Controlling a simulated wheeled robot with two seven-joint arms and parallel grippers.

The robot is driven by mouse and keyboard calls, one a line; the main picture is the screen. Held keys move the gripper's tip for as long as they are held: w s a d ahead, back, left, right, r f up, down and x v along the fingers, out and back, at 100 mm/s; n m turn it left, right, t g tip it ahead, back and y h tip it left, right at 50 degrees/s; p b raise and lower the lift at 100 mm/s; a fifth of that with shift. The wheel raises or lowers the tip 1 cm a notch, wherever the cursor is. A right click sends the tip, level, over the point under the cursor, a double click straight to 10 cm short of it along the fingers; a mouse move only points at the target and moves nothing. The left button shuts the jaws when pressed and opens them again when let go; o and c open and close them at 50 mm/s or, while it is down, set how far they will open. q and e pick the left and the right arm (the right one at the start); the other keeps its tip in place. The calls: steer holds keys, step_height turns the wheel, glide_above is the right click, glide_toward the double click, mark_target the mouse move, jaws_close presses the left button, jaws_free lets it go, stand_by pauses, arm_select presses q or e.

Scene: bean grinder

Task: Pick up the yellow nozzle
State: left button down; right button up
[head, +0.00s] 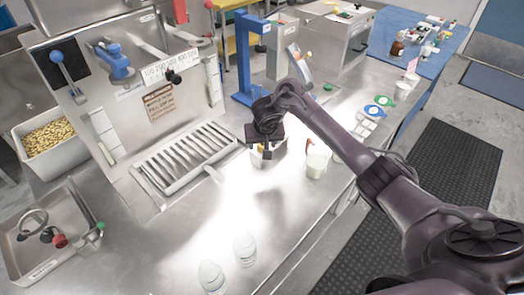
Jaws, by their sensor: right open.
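My right gripper (267,149) points down over a small light container (262,162) near the middle of the counter. Its jaws are open. A small yellow bit (260,148) shows beside the fingers, at the container; it may be the yellow nozzle, but the gripper hides most of it. I cannot tell whether the fingers touch it. My left gripper is out of view.
A white cup (316,166) stands just right of the container. A slotted metal grate (185,160) lies to the left, and a blue stand (243,60) rises behind. Two clear bottles (244,249) stand at the front. The counter between is clear.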

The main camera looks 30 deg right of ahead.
steer(key=c, duration=1.1)
steer(key=shift+o, duration=0.2)
steer(key=shift+r, duration=0.1)
